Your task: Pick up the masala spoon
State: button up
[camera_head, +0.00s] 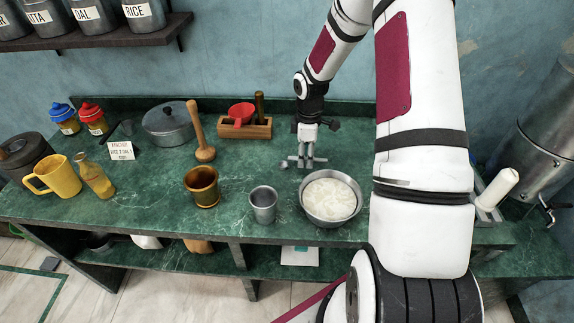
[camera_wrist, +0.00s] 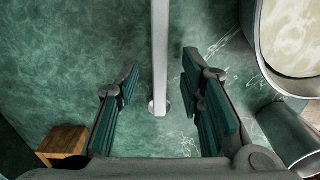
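A narrow pale grey bar with a small rounded end, which looks like the masala spoon (camera_wrist: 160,50), shows in the wrist view. It runs from the top edge to the middle of the picture, over the green counter. My gripper (camera_wrist: 160,78) is open, with one finger on each side of the bar and a gap on both sides. In the head view my gripper (camera_head: 304,160) points down just above the counter, left of the metal bowl. The spoon is hard to tell from the gripper there.
The bowl of white contents (camera_head: 330,199) and a steel cup (camera_head: 263,205) stand close by in front. A brass mortar (camera_head: 202,187), wooden pestle (camera_head: 204,140) and lidded pot (camera_head: 167,128) stand further left.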

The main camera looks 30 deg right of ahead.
jog(key=shift+f, duration=1.15)
grip_shut()
